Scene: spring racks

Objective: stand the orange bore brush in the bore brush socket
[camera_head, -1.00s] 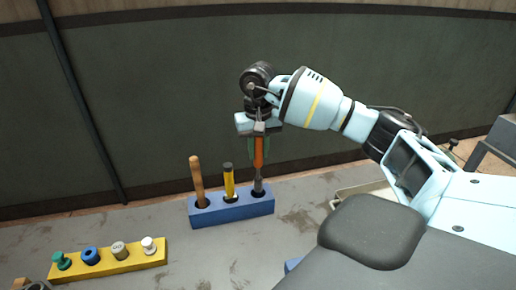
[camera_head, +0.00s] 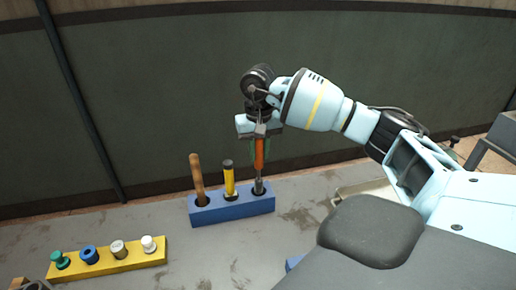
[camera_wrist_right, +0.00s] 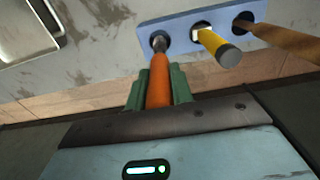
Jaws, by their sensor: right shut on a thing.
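The orange bore brush (camera_head: 259,152) is upright in my right gripper (camera_head: 260,140), which is shut on its orange handle. Its grey lower end is at the right-hand hole of the blue rack (camera_head: 232,208). In the right wrist view the orange handle (camera_wrist_right: 160,90) sits between the green fingers of the right gripper (camera_wrist_right: 159,88), and the tip meets the hole of the blue rack (camera_wrist_right: 180,37). How deep the tip sits is hard to tell. My left gripper is not in view.
The blue rack also holds a yellow tool (camera_head: 229,178) with a dark top and a leaning brown wooden rod (camera_head: 197,178). A yellow rack (camera_head: 110,263) with several small pegs stands at front left. A pale tray (camera_wrist_right: 25,35) lies nearby. The table between the racks is clear.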

